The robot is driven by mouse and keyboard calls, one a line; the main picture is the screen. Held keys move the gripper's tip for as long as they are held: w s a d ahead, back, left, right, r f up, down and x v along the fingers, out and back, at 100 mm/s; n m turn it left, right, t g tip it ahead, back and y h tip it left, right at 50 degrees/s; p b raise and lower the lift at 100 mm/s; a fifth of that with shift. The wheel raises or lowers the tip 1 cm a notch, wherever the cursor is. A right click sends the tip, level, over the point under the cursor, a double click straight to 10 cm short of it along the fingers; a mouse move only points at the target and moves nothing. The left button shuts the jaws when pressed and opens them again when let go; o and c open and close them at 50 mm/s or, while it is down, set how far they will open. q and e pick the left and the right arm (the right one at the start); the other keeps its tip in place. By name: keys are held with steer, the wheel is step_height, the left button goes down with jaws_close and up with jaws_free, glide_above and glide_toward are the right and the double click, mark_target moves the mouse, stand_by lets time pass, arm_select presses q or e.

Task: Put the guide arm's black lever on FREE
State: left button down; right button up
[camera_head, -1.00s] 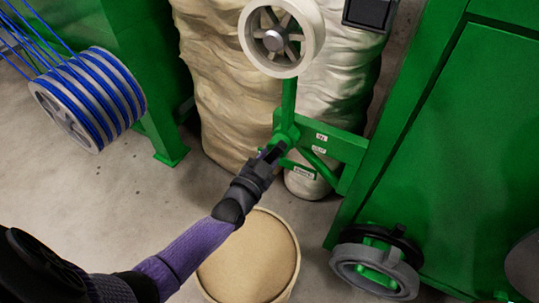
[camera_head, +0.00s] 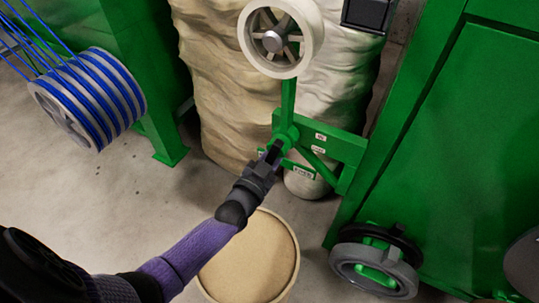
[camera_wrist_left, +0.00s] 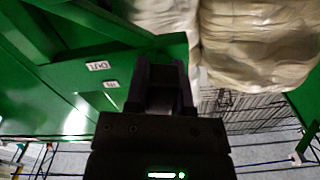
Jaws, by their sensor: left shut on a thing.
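The green guide arm (camera_head: 288,98) rises from a pivot on a green bracket (camera_head: 345,147) and carries a pale spoked wheel (camera_head: 307,45) at its top. Small white labels (camera_head: 320,137) sit on the bracket, and another label (camera_head: 303,170) is lower by the pivot; the wrist view shows an upside-down OUT label (camera_wrist_left: 97,66). My left gripper (camera_head: 273,150) is at the pivot, shut on the black lever, which its dark fingers mostly hide. The fingers also show in the left wrist view (camera_wrist_left: 161,80). My right gripper is not in view.
A round tan-topped drum (camera_head: 255,262) stands below my left arm. A spool of blue cable (camera_head: 88,98) is at the left. Pale wrapped bulk (camera_head: 225,80) stands behind the guide arm. A green cabinet (camera_head: 470,150) and grey ring (camera_head: 375,270) are at the right.

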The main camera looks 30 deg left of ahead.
arm_select(q)
steer(key=shift+d+n+p, duration=0.2)
steer(key=shift+d+n, duration=0.3)
steer(key=shift+n, duration=0.9)
steer(key=shift+d+n+p, duration=0.15)
steer(key=shift+d+n, duration=0.4)
steer(key=shift+n, duration=0.85)
steer(key=shift+d+n+p, duration=0.2)
steer(key=shift+d+n, duration=0.3)
steer(key=shift+n, duration=0.9)
steer(key=shift+c, duration=2.4)
jaws_free()
steer(key=shift+r, duration=0.1)
steer(key=shift+w, duration=0.1)
